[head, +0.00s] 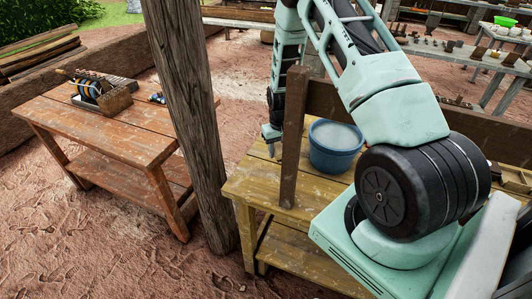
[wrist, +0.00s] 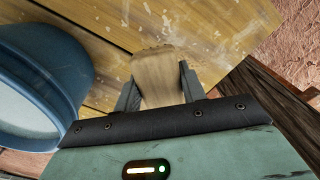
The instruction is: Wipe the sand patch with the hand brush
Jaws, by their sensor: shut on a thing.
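My gripper (wrist: 157,88) is shut on the hand brush (wrist: 158,72), a pale wooden piece between its two fingers in the wrist view. The brush's far edge is over the yellowish wooden table (wrist: 110,30); I cannot tell whether it touches the top. Pale, sand-like flecks and streaks (wrist: 203,42) lie on the boards around and beyond the brush. In the head view my gripper (head: 270,138) points down at the left part of this table (head: 240,185). The brush is too small to make out there, and the sand is not clear.
A blue bucket (head: 334,147) with pale contents stands right of my gripper; in the wrist view the bucket (wrist: 40,75) is close at left. A wooden post (head: 293,135) rises at the table's front. A thick pole (head: 185,110) separates it from another table (head: 100,125) with tools.

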